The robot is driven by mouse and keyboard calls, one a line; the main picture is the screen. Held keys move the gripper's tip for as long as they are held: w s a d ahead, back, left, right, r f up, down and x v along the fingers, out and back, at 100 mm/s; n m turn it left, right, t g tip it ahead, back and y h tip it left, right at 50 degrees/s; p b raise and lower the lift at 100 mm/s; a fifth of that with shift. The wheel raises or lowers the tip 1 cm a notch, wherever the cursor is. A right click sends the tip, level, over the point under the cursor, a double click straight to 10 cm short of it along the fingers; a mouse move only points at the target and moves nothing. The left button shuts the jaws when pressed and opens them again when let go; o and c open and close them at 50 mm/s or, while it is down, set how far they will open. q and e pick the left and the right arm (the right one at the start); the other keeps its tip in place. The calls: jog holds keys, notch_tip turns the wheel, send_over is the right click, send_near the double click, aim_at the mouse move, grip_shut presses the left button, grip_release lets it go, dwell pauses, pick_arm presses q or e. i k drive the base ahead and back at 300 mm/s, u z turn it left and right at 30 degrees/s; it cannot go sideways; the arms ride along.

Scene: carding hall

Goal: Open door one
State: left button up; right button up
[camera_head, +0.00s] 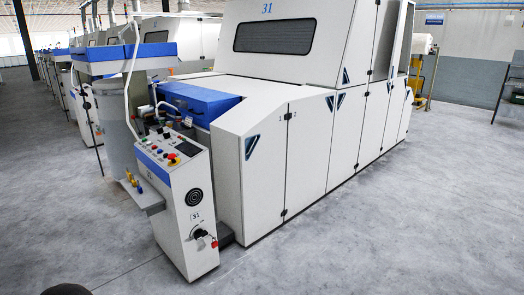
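Door one (265,185) is the white panel marked 1 at the near end of the white machine marked 31. It looks shut, flush with the panel beside it. A dark blue triangular handle (252,146) sits near its upper left edge. Dark hinge-like fittings (288,116) lie on the seam between it and door two (306,155), which is marked 2 and also looks shut. Neither of my grippers is in view. Only a dark rounded shape shows at the bottom left edge, and I cannot tell what it is.
A control pillar (187,205) with buttons and a red-and-black switch stands left of door one, close to the machine. A blue cover (200,98) lies behind it. The grey floor (375,235) in front and to the right is clear. A dark rack (510,90) stands far right.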

aim_at(263, 150)
jog(key=u, duration=0.2)
jog(key=i, duration=1.7)
jog(key=u, duration=0.45)
jog(key=i, duration=1.75)
jog(key=u, duration=0.15)
